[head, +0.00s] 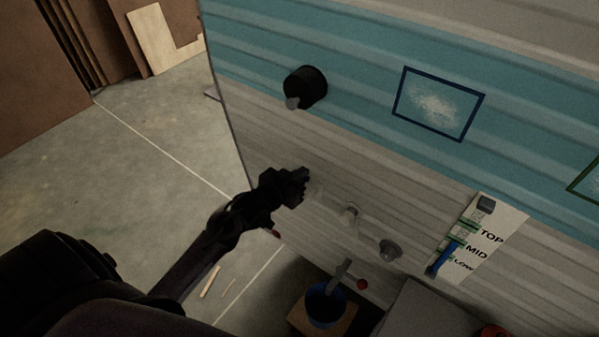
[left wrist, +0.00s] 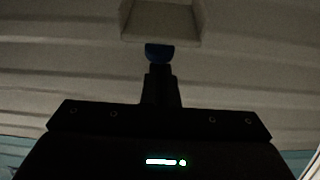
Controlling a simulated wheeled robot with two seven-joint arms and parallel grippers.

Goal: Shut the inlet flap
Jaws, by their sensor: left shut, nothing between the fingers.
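My left gripper (head: 303,184) is shut and empty, close to the ribbed camper wall. A small pale fitting (head: 316,189) shows just right of its fingertips in the head view, partly hidden by them. In the left wrist view a pale, box-like piece (left wrist: 160,28) stands on the wall at the top of the picture. A rounded blue part (left wrist: 160,53) sits below it, right at my gripper's tip (left wrist: 160,68). This looks like the inlet and its flap, but I cannot tell the flap's angle or whether I touch it. My right gripper is not in view.
A black round fitting (head: 306,86) sticks out of the blue band above. A pale fitting (head: 349,215) and a grey round one (head: 390,250) lie to the right. A label card (head: 500,222) is further right. A blue pot (head: 325,306) stands below. Floor at left is mostly clear.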

